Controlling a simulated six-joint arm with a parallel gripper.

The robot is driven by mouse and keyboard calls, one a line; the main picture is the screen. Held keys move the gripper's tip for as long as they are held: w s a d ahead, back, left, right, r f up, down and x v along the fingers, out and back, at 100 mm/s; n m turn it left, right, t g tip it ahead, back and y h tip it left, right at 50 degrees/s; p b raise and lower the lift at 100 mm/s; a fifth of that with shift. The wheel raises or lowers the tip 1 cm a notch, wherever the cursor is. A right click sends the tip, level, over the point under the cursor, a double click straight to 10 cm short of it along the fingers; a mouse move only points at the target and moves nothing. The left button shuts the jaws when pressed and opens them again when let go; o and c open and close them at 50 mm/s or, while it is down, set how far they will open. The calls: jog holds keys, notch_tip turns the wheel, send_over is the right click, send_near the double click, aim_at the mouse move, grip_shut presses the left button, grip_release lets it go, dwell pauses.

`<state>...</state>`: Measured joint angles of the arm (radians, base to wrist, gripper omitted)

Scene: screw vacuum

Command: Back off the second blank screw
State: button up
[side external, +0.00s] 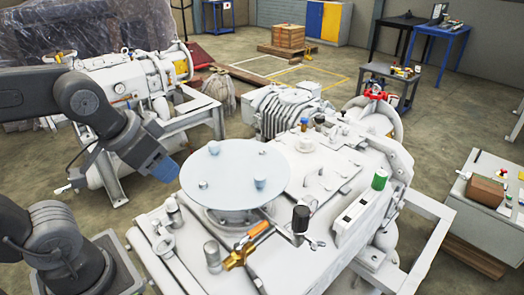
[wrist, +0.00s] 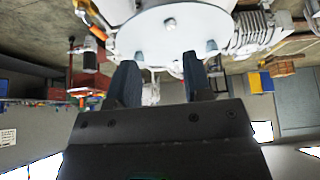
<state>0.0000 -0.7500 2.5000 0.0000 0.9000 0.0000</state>
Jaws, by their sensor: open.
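A round pale blank plate (side external: 225,168) lies on a flange on top of the white machine. Several small screws stand on it: one at the back (side external: 214,148), one at the front right (side external: 259,183), one at the left (side external: 203,184) and a small one at the right (side external: 262,152). I cannot tell which is the second. My gripper (side external: 166,171) is open and empty, tilted down, left of the plate and apart from it. In the wrist view the plate (wrist: 185,18) lies beyond my fingertips (wrist: 160,58), with a screw (wrist: 170,24) on its face.
A green cap (side external: 379,180) is at the right. A second white machine (side external: 125,85) stands behind my arm. The space above the plate is clear.

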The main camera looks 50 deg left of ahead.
dwell(0.3)
notch_tip(320, 180, up, 4)
jog(key=m+g, duration=0.6)
jog(key=m, duration=0.9)
send_over(263, 150)
notch_tip(263, 150, down, 13)
jog(key=shift+s+f, duration=0.1)
grip_shut()
